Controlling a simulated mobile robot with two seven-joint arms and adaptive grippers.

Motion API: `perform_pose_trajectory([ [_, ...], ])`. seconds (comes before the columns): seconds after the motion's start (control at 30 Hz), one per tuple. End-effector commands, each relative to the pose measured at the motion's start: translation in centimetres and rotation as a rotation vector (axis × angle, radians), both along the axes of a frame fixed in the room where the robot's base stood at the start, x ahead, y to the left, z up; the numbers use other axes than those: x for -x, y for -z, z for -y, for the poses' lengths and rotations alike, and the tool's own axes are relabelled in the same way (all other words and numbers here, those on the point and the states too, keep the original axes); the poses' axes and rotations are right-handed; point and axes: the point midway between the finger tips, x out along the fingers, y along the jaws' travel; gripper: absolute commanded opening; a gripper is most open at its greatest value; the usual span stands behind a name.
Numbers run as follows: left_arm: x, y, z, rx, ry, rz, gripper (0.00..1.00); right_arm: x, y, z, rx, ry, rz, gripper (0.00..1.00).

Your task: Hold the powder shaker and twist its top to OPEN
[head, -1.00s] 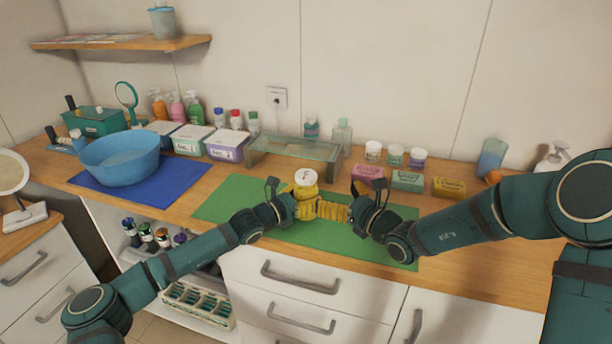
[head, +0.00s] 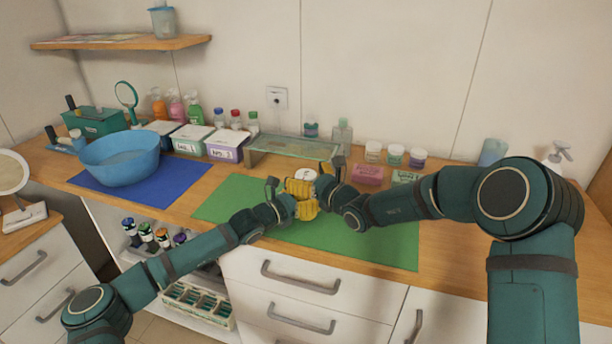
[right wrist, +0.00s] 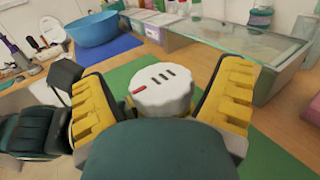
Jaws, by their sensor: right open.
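The powder shaker's white ridged top (head: 306,174) shows above the green mat (head: 375,244). In the right wrist view its top (right wrist: 160,92) faces the camera, with several dark slots and a red mark at the left of its face. My left gripper (head: 294,205) is at the shaker from the left, its yellow fingers around the body, which is mostly hidden. My right gripper (head: 311,190) is at the shaker from the right. In the right wrist view its open yellow fingers (right wrist: 160,105) stand on both sides of the top, with a visible gap at the right.
A glass-topped riser (head: 292,147) stands just behind the mat. A blue bowl (head: 120,158) sits on a blue mat (head: 172,186) at the left. Boxes and jars line the wall, including a pink box (head: 368,175). The mat's right half is free.

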Motion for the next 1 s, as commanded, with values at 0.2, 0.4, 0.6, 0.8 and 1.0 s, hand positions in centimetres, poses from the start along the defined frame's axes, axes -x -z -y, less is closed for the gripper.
perform_pose_trajectory([
  [0.2, 0.00, -0.04, 0.00, 0.001, 0.000, 0.001, 0.26, 0.02, 0.02, 0.03, 0.000, 0.000, 0.000, 0.47],
  [0.4, -0.02, -0.04, -0.02, 0.001, -0.001, 0.001, 0.26, 0.04, 0.03, 0.02, 0.001, 0.000, -0.001, 0.21],
  [0.6, -0.05, -0.03, -0.05, 0.000, -0.001, 0.000, 0.26, 0.04, 0.04, 0.02, -0.001, -0.010, -0.001, 0.21],
  [0.8, -0.06, -0.03, -0.08, 0.001, -0.002, -0.001, 0.26, -0.02, 0.02, -0.01, -0.004, -0.061, 0.002, 0.21],
  [1.0, -0.06, -0.02, -0.07, 0.001, -0.002, -0.002, 0.26, -0.09, -0.03, 0.09, -0.005, -0.164, 0.004, 0.21],
])
